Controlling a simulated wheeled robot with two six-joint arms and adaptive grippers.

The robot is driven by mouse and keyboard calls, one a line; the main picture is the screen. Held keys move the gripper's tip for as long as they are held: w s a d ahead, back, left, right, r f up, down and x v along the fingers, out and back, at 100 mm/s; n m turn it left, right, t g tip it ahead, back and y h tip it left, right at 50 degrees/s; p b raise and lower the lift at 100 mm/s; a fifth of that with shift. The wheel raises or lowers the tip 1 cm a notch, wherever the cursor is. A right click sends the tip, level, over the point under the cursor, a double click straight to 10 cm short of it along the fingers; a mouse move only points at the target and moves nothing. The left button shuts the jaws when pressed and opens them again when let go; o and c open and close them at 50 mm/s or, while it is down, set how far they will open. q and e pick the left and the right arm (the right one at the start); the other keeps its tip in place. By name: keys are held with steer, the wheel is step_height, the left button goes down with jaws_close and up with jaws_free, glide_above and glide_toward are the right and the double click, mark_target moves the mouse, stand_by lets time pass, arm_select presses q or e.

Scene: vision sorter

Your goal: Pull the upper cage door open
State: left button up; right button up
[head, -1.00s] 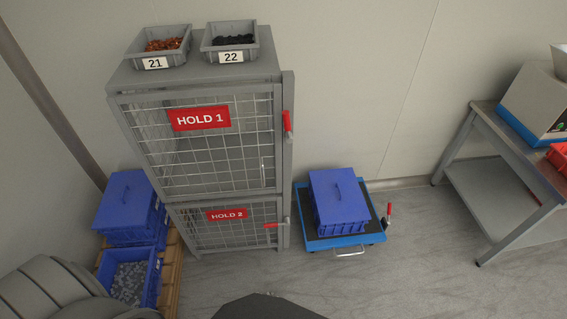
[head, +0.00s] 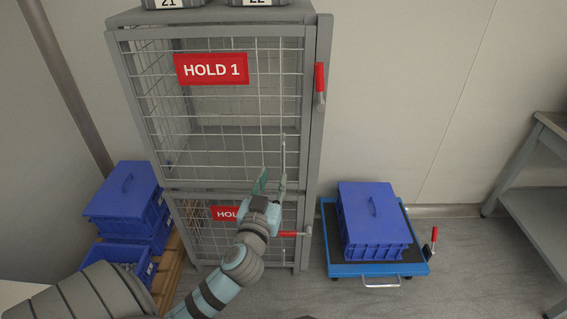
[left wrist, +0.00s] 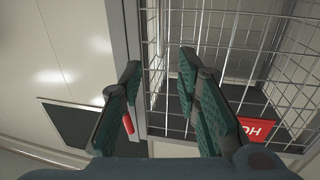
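The upper cage door (head: 215,100) is a wire mesh panel with a red HOLD 1 sign (head: 211,69), and it looks shut. A thin upright pull bar (head: 283,158) is at its lower right. A red-handled latch (head: 320,82) stands upright on the right post. My left gripper (head: 271,180) is in front of the cage, near the bar's lower end and the lower edge of the upper door. Its fingers are apart and empty in the left wrist view (left wrist: 160,62), with mesh beyond them. Whether it touches the bar cannot be told. My right gripper is out of view.
The lower door's red latch handle (head: 292,234) lies level, close to my left gripper. A blue lidded crate (head: 372,222) sits on a blue trolley (head: 350,268) right of the cage. Blue crates (head: 125,200) stand at left. A grey bench (head: 535,205) is at far right.

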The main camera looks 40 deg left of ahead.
mark_target(283, 152)
arm_select(q)
steer(key=b+x, duration=0.1)
steer(key=x, duration=1.2)
steer(key=shift+s, duration=0.1)
jaws_close()
